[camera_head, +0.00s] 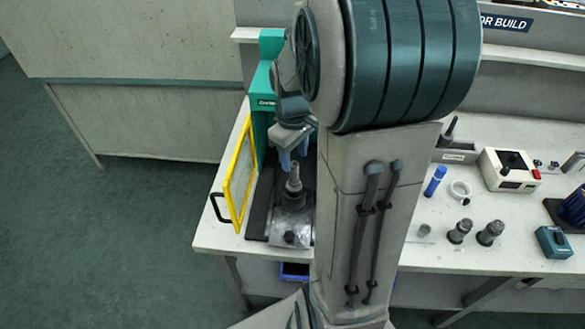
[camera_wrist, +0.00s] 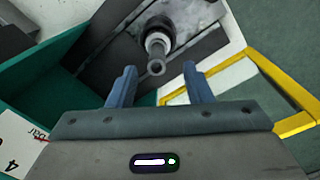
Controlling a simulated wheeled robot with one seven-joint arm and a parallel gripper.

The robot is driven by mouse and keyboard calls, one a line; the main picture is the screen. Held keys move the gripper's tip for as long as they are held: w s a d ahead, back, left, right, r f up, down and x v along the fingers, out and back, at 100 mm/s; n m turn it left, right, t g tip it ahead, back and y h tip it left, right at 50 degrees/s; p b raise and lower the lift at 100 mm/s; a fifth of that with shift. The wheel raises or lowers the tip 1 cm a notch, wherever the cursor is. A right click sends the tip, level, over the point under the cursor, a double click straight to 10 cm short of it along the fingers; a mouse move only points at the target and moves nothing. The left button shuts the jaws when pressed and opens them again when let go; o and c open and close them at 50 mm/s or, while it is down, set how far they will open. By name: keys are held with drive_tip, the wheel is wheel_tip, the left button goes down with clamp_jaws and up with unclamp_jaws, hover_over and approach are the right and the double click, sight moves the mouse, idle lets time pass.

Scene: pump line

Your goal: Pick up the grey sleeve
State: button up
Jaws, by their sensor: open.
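A stepped grey part (camera_head: 294,180) with a narrow, light grey tubular top stands upright in the press station. In the wrist view its hollow-looking end (camera_wrist: 157,66) faces the camera, with a pale ring and dark collar behind. A small grey cylinder (camera_head: 424,231) stands on the bench to the right of my arm. I cannot tell for sure which of these is the grey sleeve. My gripper (camera_head: 293,158) is open and empty, just above the upright part. In the wrist view its blue fingers (camera_wrist: 159,68) sit apart, with the part's end between and beyond them.
A teal frame (camera_head: 263,85) stands behind the station and a yellow-framed guard (camera_head: 239,175) stands open at its left. My arm hides the bench middle. On the right are a blue marker (camera_head: 435,181), a white ring (camera_head: 460,191), two grey fittings (camera_head: 489,233) and a control box (camera_head: 509,170).

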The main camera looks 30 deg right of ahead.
sight(293, 166)
drive_tip(key=shift+w+d+f+p, duration=0.1)
drive_tip(key=shift+w+f+p, duration=0.1)
drive_tip(key=shift+f, duration=1)
drive_tip(key=shift+w+d+f+p, duration=0.15)
drive_tip(key=shift+f+p, duration=0.1)
drive_tip(key=shift+f, duration=1)
drive_tip(key=shift+w+a+f+p, duration=0.1)
drive_tip(key=shift+w+f+p, duration=0.1)
drive_tip(key=shift+f, duration=1)
drive_tip(key=c, duration=0.9)
